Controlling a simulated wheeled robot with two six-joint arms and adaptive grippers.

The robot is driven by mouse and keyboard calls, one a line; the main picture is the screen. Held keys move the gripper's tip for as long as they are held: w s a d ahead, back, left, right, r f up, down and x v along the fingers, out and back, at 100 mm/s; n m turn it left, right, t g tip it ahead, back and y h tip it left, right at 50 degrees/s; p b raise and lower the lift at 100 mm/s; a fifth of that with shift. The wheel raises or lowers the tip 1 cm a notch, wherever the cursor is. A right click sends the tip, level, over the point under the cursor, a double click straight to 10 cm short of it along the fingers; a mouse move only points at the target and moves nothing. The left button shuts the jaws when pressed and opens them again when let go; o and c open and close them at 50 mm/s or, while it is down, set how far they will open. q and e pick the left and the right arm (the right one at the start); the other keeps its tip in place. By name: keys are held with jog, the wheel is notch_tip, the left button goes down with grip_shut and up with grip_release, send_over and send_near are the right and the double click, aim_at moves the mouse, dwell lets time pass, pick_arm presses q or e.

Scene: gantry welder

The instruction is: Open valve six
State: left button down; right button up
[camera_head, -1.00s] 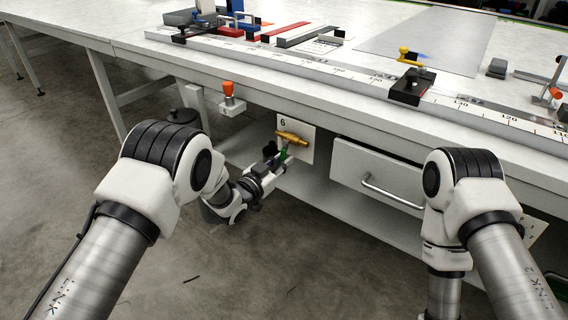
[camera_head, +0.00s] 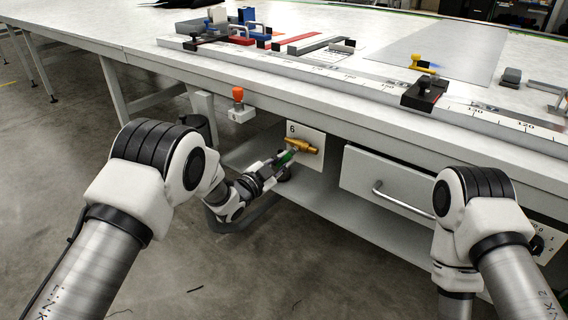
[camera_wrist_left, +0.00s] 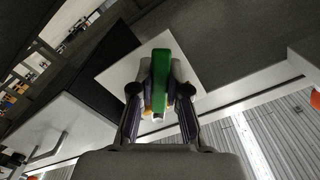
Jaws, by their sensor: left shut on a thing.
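Valve six has a brass body (camera_head: 303,146) on a white plate (camera_head: 308,132) marked 6, under the bench's front edge. Its green handle (camera_head: 286,158) points down and left from the brass body. My left gripper (camera_head: 282,161) is shut on the green handle. In the left wrist view, the green handle (camera_wrist_left: 161,68) stands between the fingers of my left gripper (camera_wrist_left: 160,95), before the white plate (camera_wrist_left: 120,75); the brass body is mostly hidden there. My right arm shows at the right, but its gripper is out of view.
A drawer (camera_head: 368,172) with a bar handle (camera_head: 402,202) is right of the valve. An orange-topped knob (camera_head: 238,94) is on the bench front to its left. A lower shelf (camera_head: 350,214) runs beneath. Clamps and tools lie on the bench top (camera_head: 300,20).

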pick_arm(q)
jog(key=c, duration=1.1)
grip_release()
